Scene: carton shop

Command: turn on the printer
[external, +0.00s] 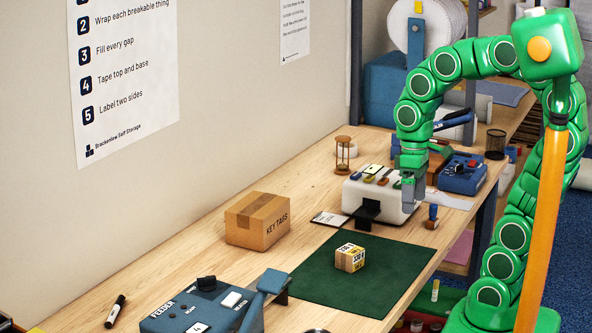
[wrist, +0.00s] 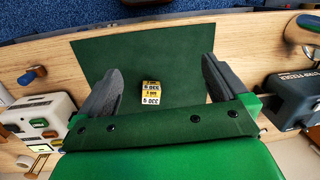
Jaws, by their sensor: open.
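A white box-shaped machine (external: 378,196), which looks like the printer, stands on the bench with several coloured buttons on top and a black tray at its front. It also shows at the left of the wrist view (wrist: 38,125), partly cut off. I cannot tell whether it is on. My gripper (external: 407,192) points down and overlaps the machine's right side in the external view. In the wrist view my gripper (wrist: 159,68) has its two dark fingers wide apart and empty, with the machine beside the left finger.
A small labelled block (external: 350,257) sits on the green mat (external: 318,282). A KEY TAGS carton (external: 257,220), a blue feeder (external: 205,307), an hourglass (external: 342,154), a wooden-handled stamp (external: 432,216) and a blue device (external: 463,173) stand around.

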